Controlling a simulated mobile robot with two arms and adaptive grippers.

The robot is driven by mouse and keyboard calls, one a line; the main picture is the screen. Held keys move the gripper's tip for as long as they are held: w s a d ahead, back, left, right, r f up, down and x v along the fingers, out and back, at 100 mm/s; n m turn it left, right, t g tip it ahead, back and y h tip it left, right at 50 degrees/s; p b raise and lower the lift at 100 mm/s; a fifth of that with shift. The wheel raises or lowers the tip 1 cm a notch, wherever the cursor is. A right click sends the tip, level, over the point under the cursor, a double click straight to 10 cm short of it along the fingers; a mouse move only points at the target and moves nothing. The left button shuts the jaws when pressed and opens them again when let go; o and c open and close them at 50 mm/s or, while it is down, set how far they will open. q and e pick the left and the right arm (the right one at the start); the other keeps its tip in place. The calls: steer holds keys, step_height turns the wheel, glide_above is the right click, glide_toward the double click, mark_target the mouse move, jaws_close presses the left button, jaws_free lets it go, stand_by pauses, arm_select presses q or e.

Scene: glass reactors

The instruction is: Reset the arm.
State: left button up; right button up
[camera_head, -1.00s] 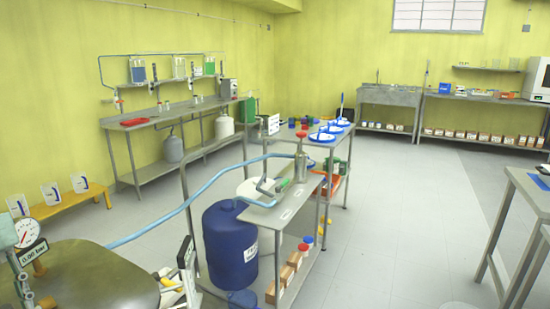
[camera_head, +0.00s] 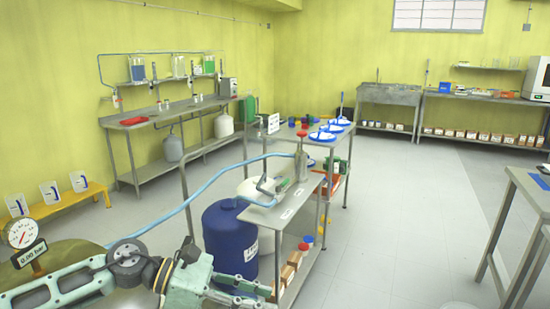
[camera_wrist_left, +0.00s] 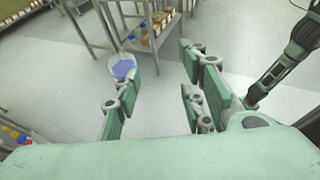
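My left arm comes in from the lower left in the head view. Its pale green left gripper (camera_head: 258,293) points right, in front of the blue drum (camera_head: 230,238) in the picture. In the left wrist view the gripper (camera_wrist_left: 158,90) has its fingers spread wide apart. Nothing is held between them; the floor and a round blue-topped container show in the gap.
A pressure gauge (camera_head: 20,232) stands at the lower left by a rounded vessel. A metal cart (camera_head: 285,212) with a light blue hose (camera_head: 190,198) stands beside the drum. A steel bench (camera_head: 165,117) lines the left wall. Free floor (camera_head: 400,220) lies right of the cart.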

arm_select(q)
steer(key=w+d+r+n+t+h, duration=0.1)
steer(key=d+r+n+t+h, duration=0.55)
steer(key=n, duration=0.55)
steer(key=w+a+f+n+t+y, duration=0.2)
steer(key=a+f+n+t+y, duration=0.3)
steer(key=n, duration=0.6)
steer(key=w+a+f+n+t+y, duration=0.25)
steer(key=n+t+y, duration=0.25)
steer(key=n+y, duration=0.5)
steer(key=s+a+f+n+g+y, duration=0.3)
steer(key=s+a+f+n, duration=0.2)
steer(key=a+f+n, duration=0.4)
steer(key=s+a+f+n+g+y, duration=0.1)
steer(key=s+a+f+n+g, duration=0.35)
steer(key=s+f, duration=0.6)
steer(key=s+a+f+n+g+y, duration=0.1)
steer(key=s+a+f+n+g, duration=0.2)
steer(key=s+f+n+g, duration=0.7)
steer(key=s+f+m+t+p, duration=0.1)
steer(key=s+f+m+t, duration=0.1)
steer(key=f, duration=0.9)
steer(key=s+f+m+t, duration=0.1)
steer(key=s+f+m, duration=0.2)
steer(key=f, duration=0.8)
steer(key=s+a+f+g+p, duration=0.1)
steer(key=s+a+f, duration=0.1)
steer(key=s+f, duration=1.2)
steer(key=shift+s+a+f, duration=0.25)
steer(key=shift+s, duration=1)
